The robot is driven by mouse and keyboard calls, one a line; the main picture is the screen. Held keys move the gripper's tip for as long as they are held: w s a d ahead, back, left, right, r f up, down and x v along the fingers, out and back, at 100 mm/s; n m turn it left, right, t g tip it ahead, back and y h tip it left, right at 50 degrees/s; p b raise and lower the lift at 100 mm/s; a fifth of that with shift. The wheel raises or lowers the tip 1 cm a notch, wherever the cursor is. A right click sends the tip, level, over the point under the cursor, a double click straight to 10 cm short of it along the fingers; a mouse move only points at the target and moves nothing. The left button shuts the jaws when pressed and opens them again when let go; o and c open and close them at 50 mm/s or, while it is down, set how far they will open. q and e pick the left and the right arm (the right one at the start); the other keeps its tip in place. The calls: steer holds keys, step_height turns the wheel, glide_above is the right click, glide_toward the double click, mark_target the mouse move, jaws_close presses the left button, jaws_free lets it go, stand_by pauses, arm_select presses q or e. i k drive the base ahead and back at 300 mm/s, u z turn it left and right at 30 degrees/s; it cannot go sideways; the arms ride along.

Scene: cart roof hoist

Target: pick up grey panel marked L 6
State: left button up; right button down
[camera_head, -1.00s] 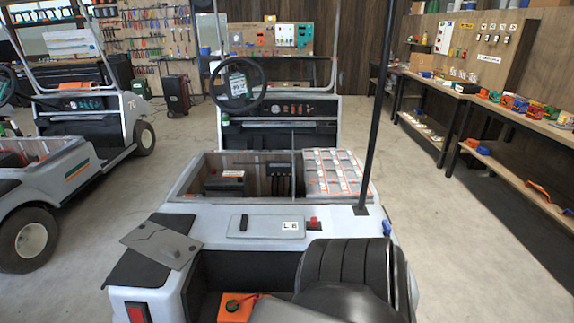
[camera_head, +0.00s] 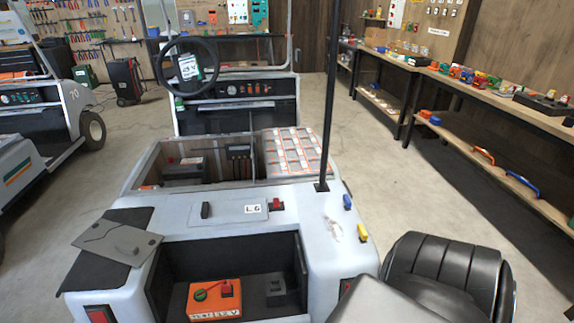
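The grey panel marked L 6 (camera_head: 228,211) lies flat in the pale grey rear deck of the cart (camera_head: 345,262). It has a black handle (camera_head: 205,210) near its left end and a white label (camera_head: 256,209) near its right end. A red part (camera_head: 276,204) sits just right of the label. The whole panel shows and nothing covers it. Neither of my grippers shows in the head view.
A loose dark grey plate (camera_head: 117,243) lies on the black left corner. An open bay below the panel holds an orange box (camera_head: 213,300). A black post (camera_head: 328,110) rises behind right. A black padded seat (camera_head: 446,268) fills the lower right. Benches (camera_head: 450,82) line the right.

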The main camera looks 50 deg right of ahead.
mark_target(228, 209)
steer(key=z, duration=1.5)
